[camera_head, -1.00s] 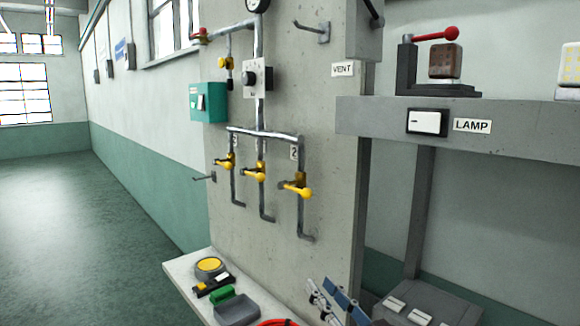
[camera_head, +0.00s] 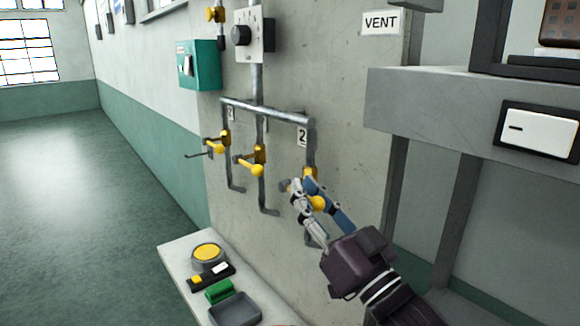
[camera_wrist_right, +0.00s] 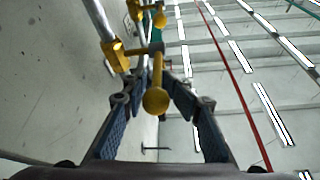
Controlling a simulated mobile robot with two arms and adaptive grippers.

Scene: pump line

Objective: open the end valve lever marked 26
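The right-end valve has a yellow lever (camera_head: 318,203) below a tag (camera_head: 302,137) that reads 2; I cannot make out a further digit. My right gripper (camera_head: 303,186) is at this lever, one finger on each side of it. In the right wrist view the lever (camera_wrist_right: 156,98) points toward the camera, its round knob between the open fingers (camera_wrist_right: 153,78), with gaps visible on both sides. The middle valve lever (camera_head: 252,167) and left valve lever (camera_head: 215,147) stand to the left on the same manifold (camera_head: 268,110). My left gripper is out of view.
A shelf (camera_head: 440,100) with a white switch (camera_head: 538,133) juts out at the right. A teal box (camera_head: 198,65) and a grey dial box (camera_head: 250,35) are above the valves. A ledge (camera_head: 178,250) below carries a yellow button, a green block and a grey tray.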

